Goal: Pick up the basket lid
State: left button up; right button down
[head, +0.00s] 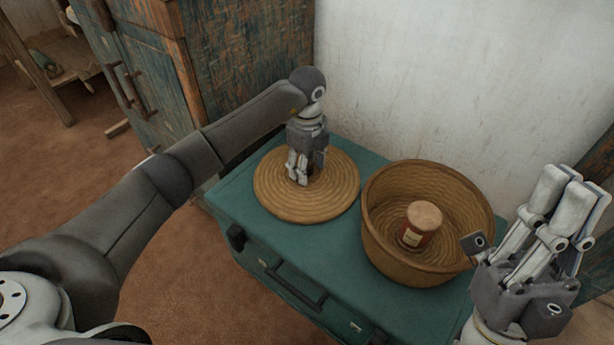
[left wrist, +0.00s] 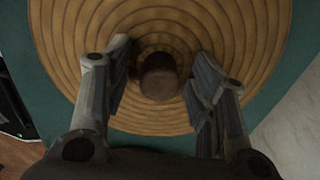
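The basket lid (head: 275,203) is a round, coiled, straw-coloured disc lying flat on the left part of a teal case. Its dark round knob (left wrist: 160,76) shows at its middle in the left wrist view, where the lid (left wrist: 62,30) fills most of the picture. My left gripper (head: 302,180) points down over the middle of the lid. Its fingers (left wrist: 157,88) are apart on either side of the knob, with a gap visible on both sides. My right gripper (head: 580,200) is raised at the right, pointing up, with its fingers seen from an angle; nothing is visible in it.
The open woven basket (head: 385,235) stands right of the lid, with a jar (head: 416,232) inside. Both lid and basket rest on the teal case (head: 300,245). A white wall (head: 420,70) is behind, and a worn wooden cabinet (head: 235,60) stands at the back left.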

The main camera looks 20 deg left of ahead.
pick_arm(q)
jog(key=c, duration=1.1)
grip_shut()
jog(key=shift+r, duration=0.1)
